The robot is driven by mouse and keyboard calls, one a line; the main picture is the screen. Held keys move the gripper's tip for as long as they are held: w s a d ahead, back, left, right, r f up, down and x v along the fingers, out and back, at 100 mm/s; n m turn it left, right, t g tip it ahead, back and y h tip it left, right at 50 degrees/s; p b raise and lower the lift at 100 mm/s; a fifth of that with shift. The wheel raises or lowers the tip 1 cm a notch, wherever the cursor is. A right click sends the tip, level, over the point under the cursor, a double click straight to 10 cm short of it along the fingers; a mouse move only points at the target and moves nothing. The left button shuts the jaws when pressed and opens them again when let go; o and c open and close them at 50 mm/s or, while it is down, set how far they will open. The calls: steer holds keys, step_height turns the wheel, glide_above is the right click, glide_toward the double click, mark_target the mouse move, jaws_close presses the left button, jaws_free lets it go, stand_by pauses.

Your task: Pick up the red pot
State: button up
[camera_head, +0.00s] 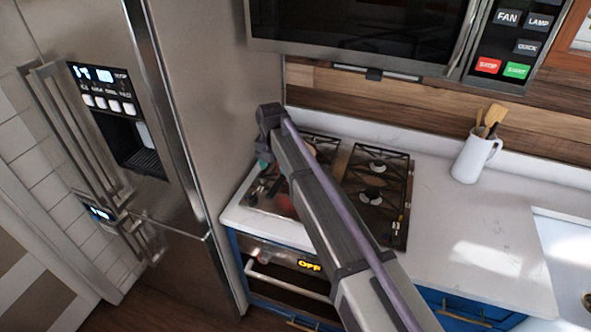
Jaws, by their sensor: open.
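A red thing, likely the red pot (284,204), shows as a small patch on the left part of the stovetop. My arm hides most of it, so its full shape and handle cannot be made out. My arm reaches across the stove from the lower right. My gripper (262,165) hangs down at its far end, over the left side of the stove, behind and to the left of the red patch. It is open and seems empty; its fingers are small and dark here.
The gas stove (377,185) has black grates. A steel fridge (205,80) stands close on the left, and a microwave (355,28) hangs above. A white jug (472,158) with wooden utensils stands on the right counter (460,225), which is otherwise mostly clear. A sink (570,255) is at far right.

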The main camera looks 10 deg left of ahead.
mark_target(276, 185)
steer(key=f+b, duration=1.1)
steer(key=shift+d+f, duration=0.15)
steer(key=shift+d, duration=0.05)
steer(key=shift+r, duration=0.3)
steer(key=shift+c, duration=0.3)
jaws_close()
